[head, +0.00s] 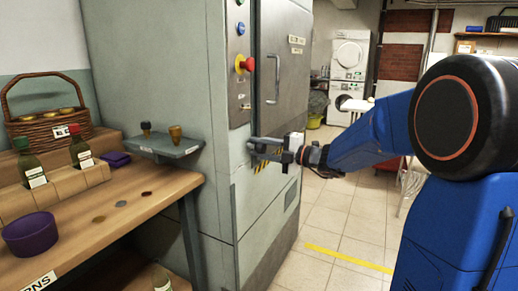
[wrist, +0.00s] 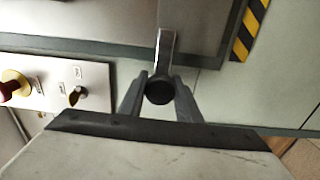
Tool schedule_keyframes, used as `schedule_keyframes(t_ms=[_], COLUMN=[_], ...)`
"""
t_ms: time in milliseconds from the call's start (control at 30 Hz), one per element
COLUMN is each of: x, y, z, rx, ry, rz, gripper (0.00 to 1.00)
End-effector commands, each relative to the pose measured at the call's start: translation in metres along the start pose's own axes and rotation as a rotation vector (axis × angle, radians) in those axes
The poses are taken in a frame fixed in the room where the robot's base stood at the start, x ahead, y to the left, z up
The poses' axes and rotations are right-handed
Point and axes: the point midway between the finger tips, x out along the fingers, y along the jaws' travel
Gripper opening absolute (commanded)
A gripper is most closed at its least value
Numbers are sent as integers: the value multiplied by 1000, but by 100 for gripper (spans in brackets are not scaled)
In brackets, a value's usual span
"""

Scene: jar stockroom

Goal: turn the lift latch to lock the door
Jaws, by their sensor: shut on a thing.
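The lift door (head: 285,65), grey with a long vertical handle (head: 272,79), looks closed in the head view. The lift latch shows in the wrist view as a bright metal lever (wrist: 166,50) ending in a round black knob (wrist: 159,91). My gripper (head: 254,148) is at the cabinet front, low beside the door. In the wrist view my gripper (wrist: 160,88) has one finger on each side of the knob and is shut on it. In the head view my gripper hides the latch.
A control panel (head: 239,60) with a red button (head: 247,64) on yellow is beside the door. A small grey shelf (head: 165,147) with two knobs sticks out left. A wooden bench (head: 120,205) with bottles stands further left. Tiled floor (head: 320,215) is clear in front.

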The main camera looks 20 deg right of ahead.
Motion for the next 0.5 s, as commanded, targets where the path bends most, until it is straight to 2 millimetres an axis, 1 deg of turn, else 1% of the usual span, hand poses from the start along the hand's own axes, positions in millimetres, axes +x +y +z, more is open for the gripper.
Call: schedule_keyframes(t_ms=[67, 100, 167, 200, 500], x=[0, 0, 0, 0, -1], y=[-2, -2, -1, -1, 0], z=[0, 0, 0, 0, 0], rx=[3, 3, 2, 2, 0], ry=[-2, -2, -2, -1, -1], rz=[-2, -2, -2, -2, 0], gripper=[0, 33, 47, 50, 50])
